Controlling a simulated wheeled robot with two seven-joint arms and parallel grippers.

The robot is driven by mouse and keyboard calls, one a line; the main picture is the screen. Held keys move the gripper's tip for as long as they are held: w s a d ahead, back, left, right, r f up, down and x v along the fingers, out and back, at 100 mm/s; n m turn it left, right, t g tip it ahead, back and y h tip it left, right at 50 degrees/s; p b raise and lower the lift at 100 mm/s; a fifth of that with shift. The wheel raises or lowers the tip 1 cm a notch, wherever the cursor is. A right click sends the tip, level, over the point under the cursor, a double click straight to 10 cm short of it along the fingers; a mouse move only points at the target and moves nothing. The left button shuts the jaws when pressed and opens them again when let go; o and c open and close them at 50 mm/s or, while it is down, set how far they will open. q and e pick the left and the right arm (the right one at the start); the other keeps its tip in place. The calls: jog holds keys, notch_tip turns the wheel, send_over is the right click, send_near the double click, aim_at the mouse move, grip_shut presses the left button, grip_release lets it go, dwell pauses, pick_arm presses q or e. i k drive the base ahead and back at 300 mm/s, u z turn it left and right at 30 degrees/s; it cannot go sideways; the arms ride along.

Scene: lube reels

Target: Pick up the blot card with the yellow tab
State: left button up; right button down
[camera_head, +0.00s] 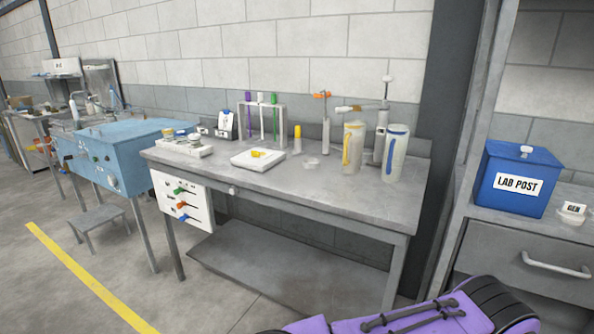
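A flat white square piece (247,163) lies on the grey workbench (320,192), with a small yellow piece (258,153) on top of it. I cannot tell at this size whether the yellow piece is a tab on a card. No other thing in view is clearly a blot card. Neither my left nor my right gripper is in view.
A rack with coloured-top sticks (283,125) stands behind the white piece, and a yellow-topped cylinder (297,139) beside it. A blue LAB POST box (517,205) is further right. The bench's front strip is clear.

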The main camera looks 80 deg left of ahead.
aim_at(258, 154)
jog(key=u, duration=4)
jog(key=i, duration=1.8)
jog(key=z, duration=0.5)
